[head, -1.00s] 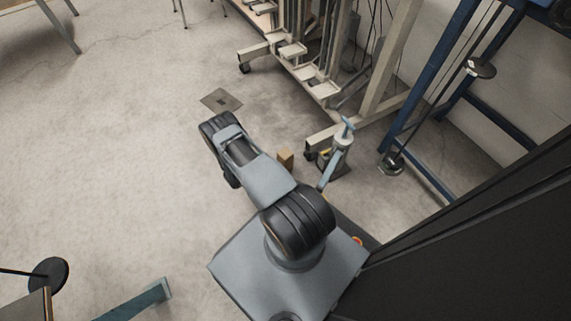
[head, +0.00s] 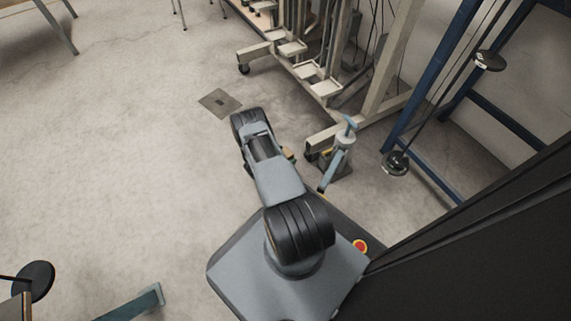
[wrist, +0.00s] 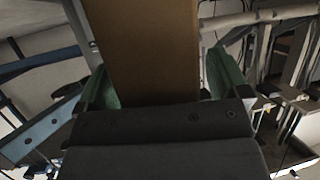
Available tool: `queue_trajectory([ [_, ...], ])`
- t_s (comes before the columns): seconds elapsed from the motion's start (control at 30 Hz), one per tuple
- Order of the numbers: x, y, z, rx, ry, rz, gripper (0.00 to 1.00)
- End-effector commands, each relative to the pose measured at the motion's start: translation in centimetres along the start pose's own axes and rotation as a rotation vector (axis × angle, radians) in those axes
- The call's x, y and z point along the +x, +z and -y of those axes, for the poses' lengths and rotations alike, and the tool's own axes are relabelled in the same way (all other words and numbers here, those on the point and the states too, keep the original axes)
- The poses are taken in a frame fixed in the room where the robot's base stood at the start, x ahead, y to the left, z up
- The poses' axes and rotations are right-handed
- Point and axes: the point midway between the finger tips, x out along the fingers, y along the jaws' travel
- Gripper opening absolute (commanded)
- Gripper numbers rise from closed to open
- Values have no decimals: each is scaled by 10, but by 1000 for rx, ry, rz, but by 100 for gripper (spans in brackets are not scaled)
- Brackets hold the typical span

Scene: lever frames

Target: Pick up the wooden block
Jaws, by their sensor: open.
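The wooden block (wrist: 148,45) is plain brown and fills the upper middle of the wrist view. My gripper (wrist: 162,82) has two green fingers, one on each side of the block. They are open, and I cannot tell whether either touches it. In the head view only a small tan bit of the block (head: 289,153) shows at the right edge of my arm; the rest is hidden behind the arm. My gripper is hidden there too.
A blue-grey jack-like stand (head: 338,158) is just right of the block. A beige wheeled rack (head: 325,88) stands behind, with a blue frame (head: 424,78) to the right. A flat plate (head: 219,103) lies on the floor. The floor at left is largely clear.

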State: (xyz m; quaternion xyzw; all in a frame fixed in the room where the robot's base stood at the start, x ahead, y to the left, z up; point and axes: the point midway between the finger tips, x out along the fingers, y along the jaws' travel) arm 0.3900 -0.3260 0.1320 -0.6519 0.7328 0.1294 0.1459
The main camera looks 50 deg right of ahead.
Motion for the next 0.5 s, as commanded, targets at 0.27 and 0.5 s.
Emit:
queue_trajectory([
  [0.27, 1, -1, 0, 0, -1, 0, 92],
  [0.5, 1, 0, 0, -1, 0, 0, 69],
])
